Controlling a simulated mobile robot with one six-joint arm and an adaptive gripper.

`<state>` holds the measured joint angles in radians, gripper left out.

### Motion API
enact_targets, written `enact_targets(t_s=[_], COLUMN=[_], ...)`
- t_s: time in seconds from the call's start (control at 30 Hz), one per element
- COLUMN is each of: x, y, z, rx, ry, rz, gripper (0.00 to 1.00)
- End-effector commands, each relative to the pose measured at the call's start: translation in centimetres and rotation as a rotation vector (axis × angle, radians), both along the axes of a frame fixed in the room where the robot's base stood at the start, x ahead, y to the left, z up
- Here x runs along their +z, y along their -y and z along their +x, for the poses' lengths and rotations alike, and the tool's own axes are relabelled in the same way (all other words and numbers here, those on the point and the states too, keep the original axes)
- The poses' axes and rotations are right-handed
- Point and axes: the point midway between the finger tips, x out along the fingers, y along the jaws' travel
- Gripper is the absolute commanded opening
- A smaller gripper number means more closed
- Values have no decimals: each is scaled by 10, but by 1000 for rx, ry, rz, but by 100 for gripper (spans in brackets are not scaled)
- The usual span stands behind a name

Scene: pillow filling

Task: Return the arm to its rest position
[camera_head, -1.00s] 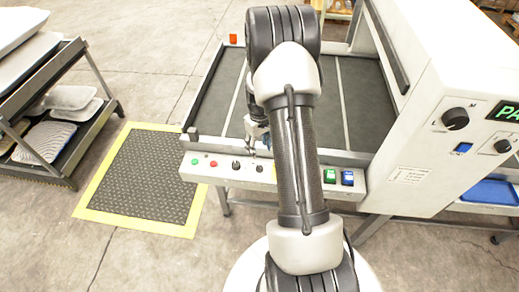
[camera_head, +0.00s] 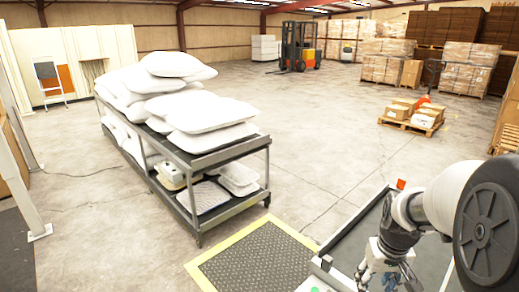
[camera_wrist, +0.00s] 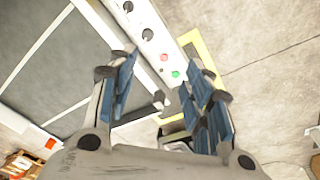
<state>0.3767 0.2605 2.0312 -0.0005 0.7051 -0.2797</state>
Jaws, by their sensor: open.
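My gripper (camera_head: 382,272) is at the lower right of the head view, on the end of my arm. It is over the front left part of the machine's dark bed (camera_head: 352,245). In the wrist view my gripper (camera_wrist: 160,88) has its blue-padded fingers spread apart, with nothing held between them. The machine's pale control panel (camera_wrist: 153,33), with black knobs and red and green buttons, shows beyond the fingertips. Most of the machine is outside the head view.
A two-tier rack (camera_head: 205,158) piled with white pillows (camera_head: 210,112) stands left of the machine. A black mat with a yellow border (camera_head: 258,262) lies on the floor between them. A forklift (camera_head: 300,45) and pallets of boxes (camera_head: 412,113) stand far back. The middle floor is open.

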Motion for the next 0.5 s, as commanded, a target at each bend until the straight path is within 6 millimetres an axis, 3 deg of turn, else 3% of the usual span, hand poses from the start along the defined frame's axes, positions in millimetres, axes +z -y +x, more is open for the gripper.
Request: enact_targets(t_s=[0.03,0.2,0.33,0.5], x=[24,77,103,120], y=[-18,-70,-104,-137], z=[-9,-51,-90,-143], rx=[14,40,59,84], ry=[28,96,148,213], rz=[-8,-13,-10,3], gripper=[46,46,46,46])
